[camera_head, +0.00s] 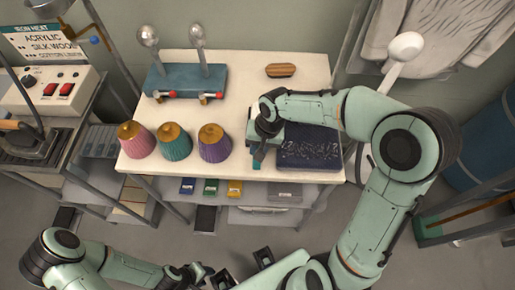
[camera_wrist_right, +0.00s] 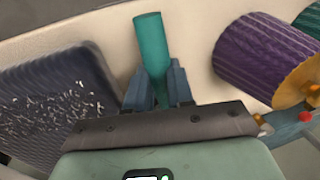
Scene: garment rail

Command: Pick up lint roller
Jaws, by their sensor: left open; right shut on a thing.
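The lint roller shows in the right wrist view as a teal cylindrical handle (camera_wrist_right: 150,52) between the two fingers of my right gripper (camera_wrist_right: 160,85), which is shut on it. In the head view my right gripper (camera_head: 259,152) is over the white table, left of a dark pad flecked with lint, and mostly hidden by its own arm. Only a small teal part of the roller shows below it. I cannot tell whether the roller touches the table. My left gripper (camera_head: 205,275) is open and empty at the bottom of the head view, well away from the table.
The dark lint-flecked pad (camera_head: 310,155) lies right of the roller. Pink (camera_head: 136,143), teal (camera_head: 174,146) and purple (camera_head: 214,147) thread cones stand to its left. A blue stand (camera_head: 188,80) and a wooden brush (camera_head: 281,70) are behind. The table's (camera_head: 250,90) middle is clear.

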